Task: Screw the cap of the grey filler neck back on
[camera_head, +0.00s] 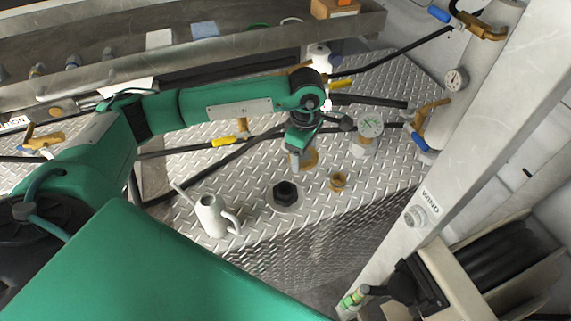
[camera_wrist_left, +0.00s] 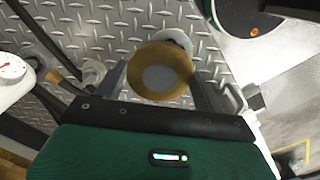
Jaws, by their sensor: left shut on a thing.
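My left gripper (camera_head: 298,160) points down over the diamond-plate top, its jaws at a brass round piece (camera_head: 311,158). In the left wrist view, my left gripper (camera_wrist_left: 160,88) has one finger on each side of a brass disc with a grey centre (camera_wrist_left: 160,73), which looks like a cap. A whitish round part (camera_wrist_left: 179,40) shows partly behind the disc. I cannot tell whether they touch, or which fitting is the grey filler neck. A black hexagonal cap (camera_head: 286,193) sits on a pale round base near the front edge. My right gripper is not in view.
A small brass fitting (camera_head: 338,181) stands to the right of the black cap. A pale fitting with a round marked top (camera_head: 369,125) stands behind it. A white jug (camera_head: 214,216) stands left. Dark hoses and a yellow-handled valve (camera_head: 227,141) lie behind. A hose reel (camera_head: 500,265) is at right.

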